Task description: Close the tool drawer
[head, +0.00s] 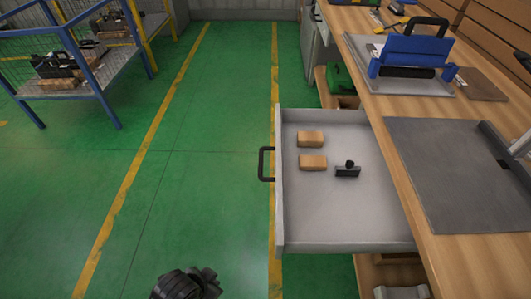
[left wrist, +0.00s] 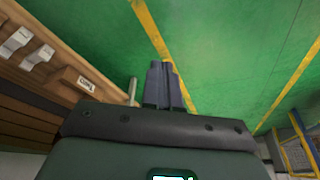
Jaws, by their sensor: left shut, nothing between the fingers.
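The tool drawer (head: 340,215) is a light grey tray pulled well out of the workbench over the floor. Its dark handle (head: 265,163) is on the left-hand front panel. Two small wooden blocks (head: 311,139) and a small black tool (head: 347,170) lie inside. A dark part of my left arm (head: 187,284) shows at the bottom edge of the head view, left of the drawer and apart from it. In the left wrist view my left gripper (left wrist: 164,75) has its fingers together with nothing between them, over the green floor. My right gripper is not visible.
The wooden workbench (head: 410,210) runs along the right, with a grey plate (head: 455,165) and a blue device (head: 415,55) on top. A blue cart (head: 85,75) stands at upper left. The green floor between is clear.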

